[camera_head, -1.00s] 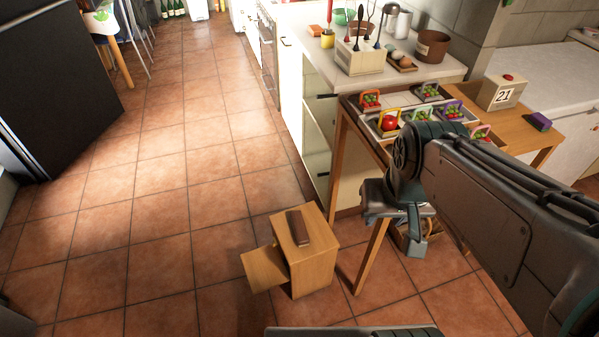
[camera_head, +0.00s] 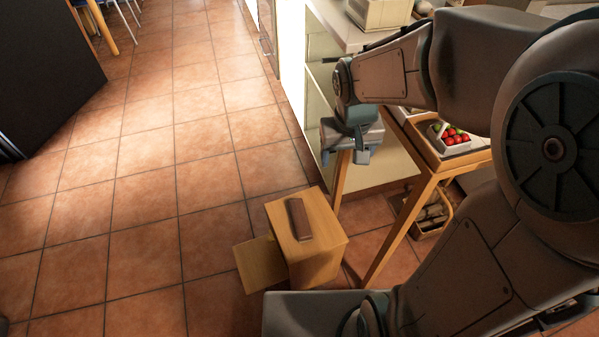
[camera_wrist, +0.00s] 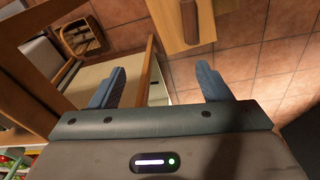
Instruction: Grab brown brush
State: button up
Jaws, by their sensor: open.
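The brown brush (camera_head: 299,219) lies on top of a small wooden box (camera_head: 318,255) that stands on the tiled floor, its flap or door open to the left. In the wrist view the brush (camera_wrist: 190,22) shows at the top, on the box (camera_wrist: 172,28), beyond the fingers. My gripper (camera_head: 348,157) is above and to the right of the brush in the head view, apart from it. In the wrist view my gripper (camera_wrist: 162,88) has its two blue fingers spread wide with nothing between them.
A wooden table (camera_head: 429,161) stands right of the box, with a container of red and green items (camera_head: 452,136) on it. A basket (camera_head: 432,215) sits on the floor beneath. White cabinets (camera_head: 322,75) stand behind. The tiled floor (camera_head: 140,200) to the left is clear.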

jog(key=n+g+b, duration=0.1)
jog(key=g+b, duration=0.1)
jog(key=b, duration=1.1)
send_near(301, 218)
jog(key=f+b, duration=0.2)
jog(key=f, duration=0.3)
jog(key=shift+s+d+b, duration=0.1)
jog(key=shift+s+b, duration=0.15)
jog(key=shift+b, duration=0.15)
jog(key=shift+w+f+b, duration=0.15)
jog(key=shift+f+b, duration=1.2)
jog(key=shift+f, duration=1.65)
jog(key=shift+r, duration=0.1)
jog(key=c, duration=1.1)
